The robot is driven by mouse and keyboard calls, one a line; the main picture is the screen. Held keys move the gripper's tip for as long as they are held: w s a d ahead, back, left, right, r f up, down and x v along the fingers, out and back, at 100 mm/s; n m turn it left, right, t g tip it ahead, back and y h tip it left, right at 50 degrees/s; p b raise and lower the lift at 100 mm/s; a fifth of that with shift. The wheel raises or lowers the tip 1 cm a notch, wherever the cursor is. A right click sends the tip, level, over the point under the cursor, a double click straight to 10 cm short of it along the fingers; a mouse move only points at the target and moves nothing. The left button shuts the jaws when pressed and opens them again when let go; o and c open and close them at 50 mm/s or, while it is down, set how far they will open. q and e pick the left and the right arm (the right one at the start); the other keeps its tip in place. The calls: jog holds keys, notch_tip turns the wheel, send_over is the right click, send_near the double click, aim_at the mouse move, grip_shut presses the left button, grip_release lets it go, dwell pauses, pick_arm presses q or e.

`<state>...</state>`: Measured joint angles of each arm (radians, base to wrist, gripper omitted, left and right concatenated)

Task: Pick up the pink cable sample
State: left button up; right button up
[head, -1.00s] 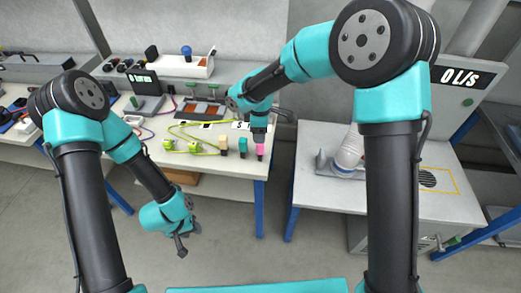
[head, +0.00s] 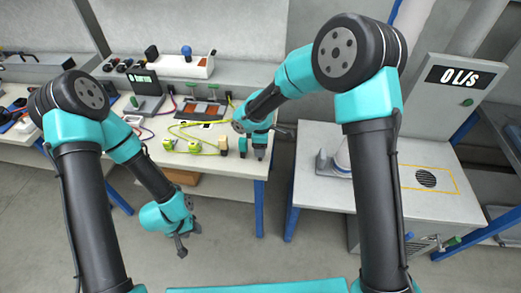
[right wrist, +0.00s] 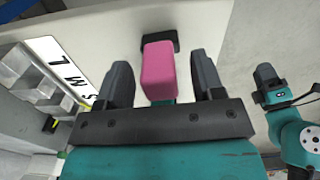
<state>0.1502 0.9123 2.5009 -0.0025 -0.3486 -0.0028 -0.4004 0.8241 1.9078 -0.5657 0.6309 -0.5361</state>
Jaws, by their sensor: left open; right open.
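The pink cable sample (right wrist: 159,70) stands at the bench's front corner, between the two fingers of my right gripper (right wrist: 161,82). In the right wrist view the fingers are apart, with visible gaps on both sides of it. In the head view my right gripper (head: 259,153) hides the pink sample. My left gripper (head: 183,244) is open and empty, low over the floor in front of the bench.
Yellow-green cable ends (head: 193,147) lie further left. An S, M, L label (right wrist: 62,68) is beside. A separate white table (head: 325,190) stands right.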

jog(key=shift+f, duration=0.8)
jog(key=shift+c, duration=0.3)
jog(key=c, duration=0.9)
jog(key=shift+r, duration=0.15)
jog(key=shift+c, duration=0.2)
jog(key=shift+r, duration=0.5)
notch_tip(320, 180, up, 2)
jog(key=shift+s+r, duration=0.1)
jog(key=shift+r, duration=0.15)
jog(key=s+a+r, duration=0.1)
jog(key=s, duration=1.4)
jog(key=shift+s+r, duration=0.15)
jog(key=shift+s, duration=0.25)
jog(key=shift+w, duration=0.1)
